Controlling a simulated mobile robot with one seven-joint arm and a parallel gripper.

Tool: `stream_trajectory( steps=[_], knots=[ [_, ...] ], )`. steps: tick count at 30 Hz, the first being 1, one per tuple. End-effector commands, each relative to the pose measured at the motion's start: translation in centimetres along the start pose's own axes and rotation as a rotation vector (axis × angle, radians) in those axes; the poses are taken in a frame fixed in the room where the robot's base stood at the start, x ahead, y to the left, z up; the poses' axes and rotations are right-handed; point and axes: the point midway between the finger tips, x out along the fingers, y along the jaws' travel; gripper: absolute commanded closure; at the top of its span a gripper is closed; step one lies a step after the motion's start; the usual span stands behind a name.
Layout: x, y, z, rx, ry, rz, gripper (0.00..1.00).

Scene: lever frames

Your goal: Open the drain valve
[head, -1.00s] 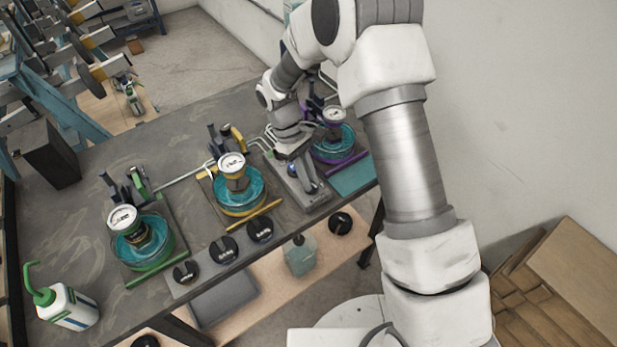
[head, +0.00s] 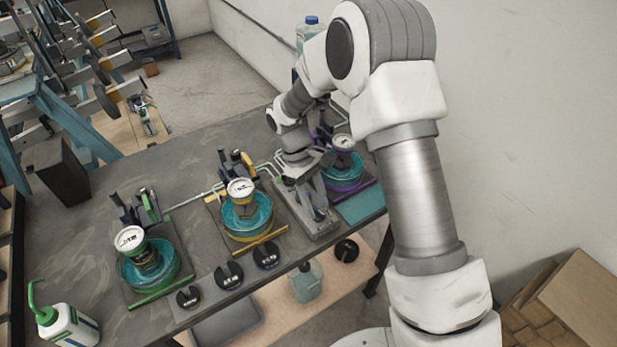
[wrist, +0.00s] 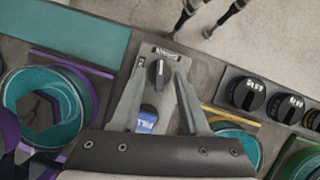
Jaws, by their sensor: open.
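A narrow grey panel (head: 323,231) lies on the bench between the yellow-trimmed and purple-trimmed stations. In the wrist view, a small black knob (wrist: 158,76) sits near the panel's end, with a small label too small to read. A blue handle marked FILL (wrist: 147,121) is on the same panel, closer to my palm. My gripper (wrist: 161,68) is open, its fingers pointing along the panel on either side of the black knob; I cannot tell whether they touch it. In the head view my gripper (head: 318,207) hides most of the panel. No label reading drain is legible.
Teal basins with gauges stand at the green (head: 150,265), yellow (head: 247,217) and purple (head: 343,172) stations. Several labelled black knobs (head: 229,275) line the bench's front edge. A squeeze bottle (head: 66,325) stands at the front left. Thin pipes run behind the stations.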

Motion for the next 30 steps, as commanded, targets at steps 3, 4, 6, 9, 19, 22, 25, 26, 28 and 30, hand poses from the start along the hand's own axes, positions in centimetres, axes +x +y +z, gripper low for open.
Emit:
stream_trajectory(
  steps=[3,4,6,9,19,22,25,26,28,30],
  knots=[
    [-2.0,0.0,-0.1,0.0,0.005,0.002,0.55],
    [-2.7,0.0,-0.1,0.0,0.006,0.002,0.55],
    [-4.4,0.0,-0.1,0.001,0.006,0.003,0.55],
    [-6.9,0.0,-0.1,0.0,0.006,0.003,0.55],
    [-14.3,0.0,-0.1,0.0,0.004,0.002,0.55],
    [-15.5,0.0,-0.1,-0.001,0.002,0.001,0.55],
    [-16.3,-0.1,0.0,-0.001,0.001,0.001,0.55],
    [-16.4,-0.1,0.0,-0.001,0.001,0.0,0.55],
    [-16.7,-0.1,0.0,-0.001,0.001,0.0,0.55],
    [-16.7,-0.1,0.0,-0.001,0.001,0.0,0.55]
  ],
)
